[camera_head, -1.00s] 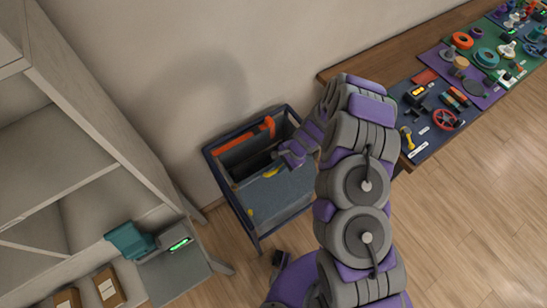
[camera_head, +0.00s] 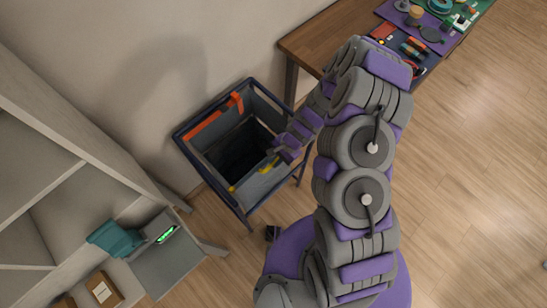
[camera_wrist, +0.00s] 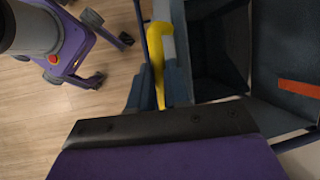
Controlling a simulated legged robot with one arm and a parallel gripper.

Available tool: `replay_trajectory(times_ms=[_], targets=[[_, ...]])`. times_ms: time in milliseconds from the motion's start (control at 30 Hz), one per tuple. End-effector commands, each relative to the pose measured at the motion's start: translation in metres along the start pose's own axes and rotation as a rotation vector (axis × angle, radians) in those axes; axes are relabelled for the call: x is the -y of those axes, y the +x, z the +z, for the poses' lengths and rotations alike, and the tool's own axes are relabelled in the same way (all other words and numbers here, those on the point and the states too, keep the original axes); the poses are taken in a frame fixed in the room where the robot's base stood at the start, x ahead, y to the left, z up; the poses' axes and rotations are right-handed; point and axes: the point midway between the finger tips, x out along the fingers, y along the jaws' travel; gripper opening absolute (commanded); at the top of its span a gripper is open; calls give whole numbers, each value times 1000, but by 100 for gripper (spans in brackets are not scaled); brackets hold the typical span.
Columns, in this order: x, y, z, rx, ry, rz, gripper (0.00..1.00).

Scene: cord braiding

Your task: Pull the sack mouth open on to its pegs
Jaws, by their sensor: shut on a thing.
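A grey-blue cloth sack (camera_head: 262,186) hangs in a dark blue stand (camera_head: 248,222) in the head view. Its mouth is open and shows a dark inside. An orange strip (camera_head: 206,124) marks its back edge, and a yellow strip (camera_head: 240,186) marks its front edge. My gripper (camera_head: 277,156) is shut on the front edge at the yellow strip, near the front right of the stand. The wrist view shows the yellow strip (camera_wrist: 157,60) running up from my dark finger plate (camera_wrist: 165,125). My fingertips are largely hidden, and I cannot make out the pegs.
A pale shelf unit (camera_head: 70,130) stands at the left, with a teal device (camera_head: 115,239) and a cardboard box (camera_head: 103,290). A wooden bench (camera_head: 320,45) with tool boards stands at the right. The wall is close behind the stand. Wooden floor (camera_head: 470,200) is clear at the right.

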Motion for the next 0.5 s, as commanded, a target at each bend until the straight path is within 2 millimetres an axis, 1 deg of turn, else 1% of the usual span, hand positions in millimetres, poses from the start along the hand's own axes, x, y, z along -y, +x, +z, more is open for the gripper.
replay_trajectory(times_ms=[33, 67, 300, 500], targets=[[-2, 1, 1, 4, 1, 3, 0], [-2, 0, 1, 4, 1, 3, 19], [-1, 1, 0, 3, 0, 3, 42], [1, 2, 1, 0, 1, 5, 42]])
